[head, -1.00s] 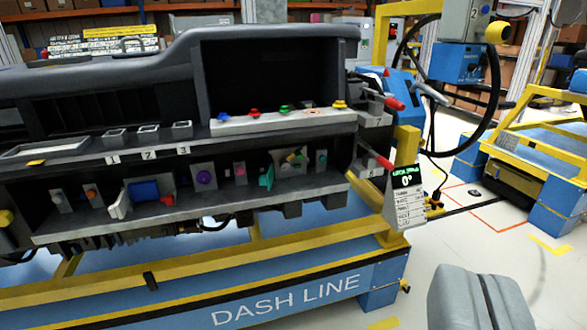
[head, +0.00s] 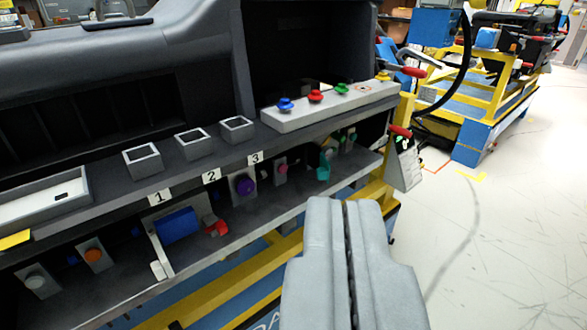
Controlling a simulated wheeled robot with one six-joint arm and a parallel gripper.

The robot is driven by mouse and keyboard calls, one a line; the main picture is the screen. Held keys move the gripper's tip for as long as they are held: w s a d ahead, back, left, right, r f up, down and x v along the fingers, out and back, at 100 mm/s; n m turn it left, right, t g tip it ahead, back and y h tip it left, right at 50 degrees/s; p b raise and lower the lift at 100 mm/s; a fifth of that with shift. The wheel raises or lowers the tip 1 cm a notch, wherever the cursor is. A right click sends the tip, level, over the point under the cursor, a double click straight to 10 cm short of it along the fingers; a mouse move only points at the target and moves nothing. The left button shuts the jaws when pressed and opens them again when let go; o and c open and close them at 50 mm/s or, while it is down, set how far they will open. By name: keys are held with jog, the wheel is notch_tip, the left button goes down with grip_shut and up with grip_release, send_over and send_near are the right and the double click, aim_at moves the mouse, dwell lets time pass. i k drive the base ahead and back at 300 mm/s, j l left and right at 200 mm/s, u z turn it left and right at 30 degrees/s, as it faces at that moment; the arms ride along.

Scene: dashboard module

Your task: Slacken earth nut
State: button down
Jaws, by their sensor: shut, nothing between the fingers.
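My gripper (head: 343,203) is shut and empty in front of the dashboard module, its fingertips just below the lower shelf's front edge and apart from the parts. No part is plainly marked as the earth nut. A pale strip (head: 300,118) on the upper ledge carries a blue knob (head: 285,104), a red knob (head: 316,96), a green knob (head: 341,88) and a yellow knob (head: 383,76). On the lower shelf are a purple knob (head: 245,185), a pink knob (head: 281,168), a teal part (head: 323,174) and small green pieces at the right end, too small to make out.
Square sockets labelled 1, 2 and 3 (head: 255,159) line the ledge. A blue block (head: 176,225) with a red lever (head: 216,229) and an orange knob (head: 93,255) are lower left. Red-tipped clamps (head: 401,131) stick out at the right. Open floor (head: 490,250) lies right.

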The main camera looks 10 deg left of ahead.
aim_at(328, 152)
jog(key=l+u, duration=0.4)
jog(key=k+l+u, duration=0.15)
jog(key=u, duration=0.2)
jog(key=k+l+u, duration=0.1)
jog(key=l+u, duration=0.3)
jog(key=k+l+u, duration=0.15)
jog(key=u, duration=0.2)
